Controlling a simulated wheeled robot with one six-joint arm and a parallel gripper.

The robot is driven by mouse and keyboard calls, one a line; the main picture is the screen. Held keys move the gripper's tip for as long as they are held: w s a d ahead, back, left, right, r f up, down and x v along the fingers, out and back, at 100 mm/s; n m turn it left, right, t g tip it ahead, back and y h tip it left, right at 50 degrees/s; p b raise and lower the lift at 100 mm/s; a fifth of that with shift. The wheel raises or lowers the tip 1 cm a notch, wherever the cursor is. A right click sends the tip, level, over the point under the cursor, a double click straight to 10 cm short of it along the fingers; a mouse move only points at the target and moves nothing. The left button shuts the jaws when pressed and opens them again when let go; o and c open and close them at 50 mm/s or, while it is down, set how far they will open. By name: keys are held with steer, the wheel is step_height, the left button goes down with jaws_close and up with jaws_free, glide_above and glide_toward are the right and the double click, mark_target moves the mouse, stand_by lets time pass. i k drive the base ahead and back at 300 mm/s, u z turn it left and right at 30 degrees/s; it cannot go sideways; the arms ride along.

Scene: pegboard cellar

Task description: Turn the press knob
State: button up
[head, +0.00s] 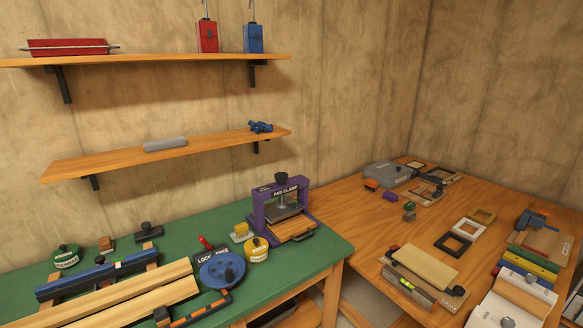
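A purple press (259,212) labelled "PAD CLAMP" stands upright at the back right of the green-topped bench (195,226). Its dark knob (281,178) sits on top of the frame, above the label. Below the crossbar a metal screw and a dark pad (284,211) show over a wooden tray (291,229) with a black handle at its front. I cannot tell the knob's turn angle. My gripper is not in this view.
A blue disc with a crank (222,271), a yellow tin (256,250) and a blue bar (96,276) lie left of the press. Two shelves (167,154) hang above. The wooden table (345,212) on the right is clear near the press and cluttered farther right.

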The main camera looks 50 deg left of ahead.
mark_target(279, 177)
steer(key=u, duration=0.45)
steer(key=i, duration=1.05)
steer(key=u, duration=0.8)
